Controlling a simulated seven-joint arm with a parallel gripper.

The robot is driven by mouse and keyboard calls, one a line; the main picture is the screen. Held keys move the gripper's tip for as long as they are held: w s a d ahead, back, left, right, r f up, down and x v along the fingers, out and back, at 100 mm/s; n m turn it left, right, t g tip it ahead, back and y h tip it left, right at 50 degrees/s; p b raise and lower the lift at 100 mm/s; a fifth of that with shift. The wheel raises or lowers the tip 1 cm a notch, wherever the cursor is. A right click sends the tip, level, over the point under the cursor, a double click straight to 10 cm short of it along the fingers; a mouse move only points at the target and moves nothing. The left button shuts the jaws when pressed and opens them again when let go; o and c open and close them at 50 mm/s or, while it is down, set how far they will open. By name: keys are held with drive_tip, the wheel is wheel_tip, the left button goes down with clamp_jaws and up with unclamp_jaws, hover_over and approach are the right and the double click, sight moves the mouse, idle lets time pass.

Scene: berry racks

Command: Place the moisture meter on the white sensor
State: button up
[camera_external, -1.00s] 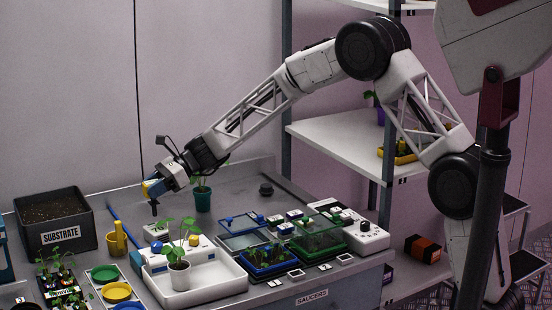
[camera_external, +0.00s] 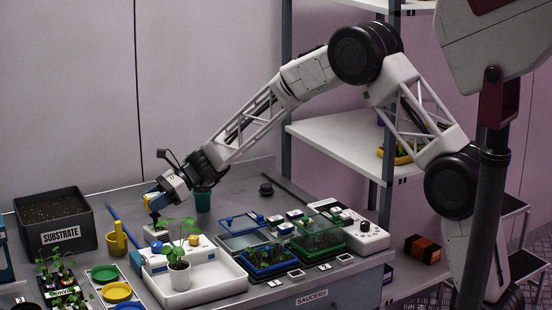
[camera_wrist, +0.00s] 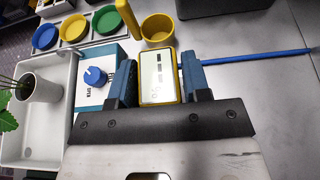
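The moisture meter (camera_wrist: 160,76) is a yellow-rimmed device with a pale display face. It sits between the two blue fingers of my gripper (camera_wrist: 162,84), which are shut on it. In the external view the meter's yellow body (camera_external: 151,200) shows at the end of my arm, with a dark lower tip pointing down. What looks like the white sensor (camera_external: 154,236), a small pale block, lies on the bench just below that tip. Whether tip and block touch cannot be told. In the wrist view the block is hidden by the meter and my gripper.
A white tray (camera_external: 215,285) with a potted seedling and a box with a blue knob (camera_wrist: 95,76) stand close by. A yellow cup (camera_wrist: 158,28), a blue stick (camera_wrist: 255,56) and a teal pot (camera_external: 203,201) are also near. The substrate bin (camera_external: 70,237) stands at the left.

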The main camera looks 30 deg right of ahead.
drive_tip(key=shift+o, duration=1.3)
drive_tip(key=shift+r, duration=0.2)
drive_tip(key=v, duration=1.2)
drive_tip(key=shift+f, duration=0.1)
